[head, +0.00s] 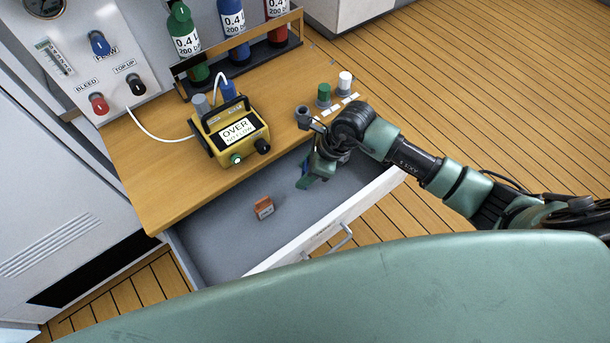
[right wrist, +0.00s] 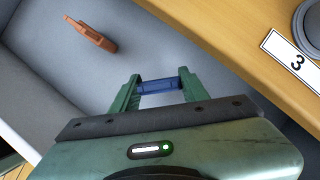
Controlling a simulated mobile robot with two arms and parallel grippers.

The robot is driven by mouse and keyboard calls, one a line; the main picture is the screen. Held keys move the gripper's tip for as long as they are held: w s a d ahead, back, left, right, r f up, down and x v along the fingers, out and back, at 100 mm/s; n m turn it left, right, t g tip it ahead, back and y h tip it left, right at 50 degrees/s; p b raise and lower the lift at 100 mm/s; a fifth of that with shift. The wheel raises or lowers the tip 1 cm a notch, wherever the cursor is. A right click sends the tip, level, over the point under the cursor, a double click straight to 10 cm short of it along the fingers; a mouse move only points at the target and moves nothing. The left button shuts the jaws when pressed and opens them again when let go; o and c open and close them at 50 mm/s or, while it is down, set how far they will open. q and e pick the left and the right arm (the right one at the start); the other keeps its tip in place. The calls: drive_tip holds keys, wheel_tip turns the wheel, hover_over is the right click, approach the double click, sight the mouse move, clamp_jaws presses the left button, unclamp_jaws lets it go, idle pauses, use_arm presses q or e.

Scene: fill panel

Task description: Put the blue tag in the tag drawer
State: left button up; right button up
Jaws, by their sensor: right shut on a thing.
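The tag drawer (head: 225,237) is pulled open under the wooden bench, with a grey inside and a white front. My right gripper (head: 306,180) reaches over the right part of the open drawer. In the right wrist view its green fingers (right wrist: 160,88) are shut on the blue tag (right wrist: 160,86), which spans between the fingertips. The blue tag is mostly hidden by the gripper in the head view. An orange tag (head: 263,208) lies on the drawer floor; it also shows in the right wrist view (right wrist: 92,35). My left gripper is not in view.
A yellow instrument (head: 234,132) reading "OVER" stands on the bench (head: 150,165). A rack of bottles (head: 235,38) stands behind it. Green (head: 324,94) and white (head: 345,82) caps stand at the bench's right end. The drawer floor around the orange tag is clear.

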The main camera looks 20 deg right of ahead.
drive_tip(key=shift+f, duration=1.5)
drive_tip(key=shift+f, duration=0.2)
drive_tip(key=o, duration=1.3)
drive_tip(key=shift+r, duration=0.1)
drive_tip(key=b+v, duration=0.1)
drive_tip(key=v, duration=1.1)
drive_tip(key=shift+r, duration=0.15)
drive_tip(key=shift+r, duration=0.1)
